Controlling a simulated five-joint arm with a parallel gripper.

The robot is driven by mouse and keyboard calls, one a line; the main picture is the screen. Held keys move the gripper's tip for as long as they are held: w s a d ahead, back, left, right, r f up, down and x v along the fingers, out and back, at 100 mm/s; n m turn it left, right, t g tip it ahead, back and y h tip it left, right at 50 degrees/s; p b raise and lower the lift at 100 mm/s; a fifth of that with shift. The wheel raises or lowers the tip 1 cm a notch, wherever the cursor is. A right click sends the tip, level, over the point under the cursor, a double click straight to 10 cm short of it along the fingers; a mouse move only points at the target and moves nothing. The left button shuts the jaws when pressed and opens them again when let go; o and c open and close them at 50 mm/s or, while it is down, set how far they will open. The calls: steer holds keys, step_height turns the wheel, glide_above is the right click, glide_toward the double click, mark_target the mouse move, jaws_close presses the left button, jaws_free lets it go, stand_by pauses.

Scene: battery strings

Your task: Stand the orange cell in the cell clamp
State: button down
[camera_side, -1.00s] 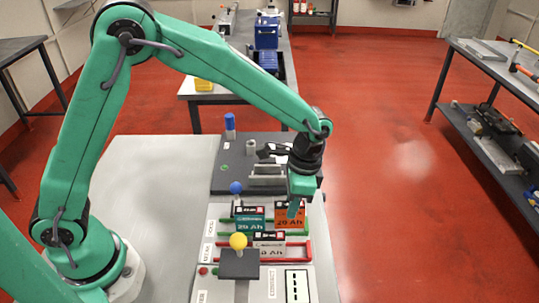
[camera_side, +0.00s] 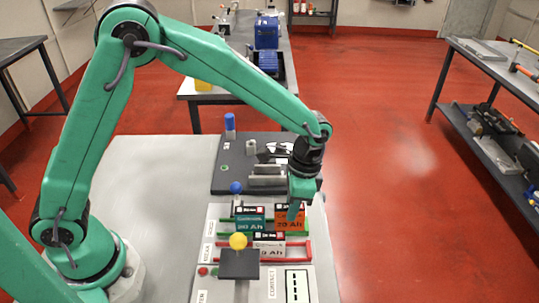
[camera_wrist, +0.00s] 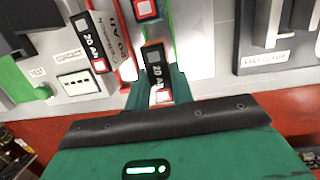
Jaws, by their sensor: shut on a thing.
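The orange cell (camera_side: 287,222) stands upright in the rack at the right of the back row in the side view. In the wrist view its dark top (camera_wrist: 155,65) with red and white terminals shows between my jaws. My gripper (camera_side: 298,208) points down and is shut on the orange cell. The cell clamp (camera_side: 267,172) appears to be the pale grey fixture on the dark board behind the rack. In the wrist view it shows at the upper right (camera_wrist: 270,25), with a label below it that is hard to read.
A teal cell (camera_side: 249,223) stands left of the orange one, and a white cell (camera_side: 268,248) is in the row in front. A yellow ball-topped knob (camera_side: 238,241) and a blue one (camera_side: 236,188) rise nearby. A blue-capped post (camera_side: 230,121) stands at the board's back left.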

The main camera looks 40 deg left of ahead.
steer(key=shift+f, duration=0.5)
stand_by(0.5)
steer(key=c, duration=1.1)
jaws_free()
steer(key=shift+w+d+r, duration=0.1)
steer(key=shift+w+r, duration=0.1)
steer(key=shift+r, duration=1.1)
steer(key=shift+w+d+r, duration=0.1)
steer(key=shift+w+r, duration=0.1)
steer(key=shift+r, duration=1.05)
steer(key=shift+w+d+r, duration=0.1)
steer(key=shift+w+r, duration=0.1)
steer(key=shift+r, duration=1.1)
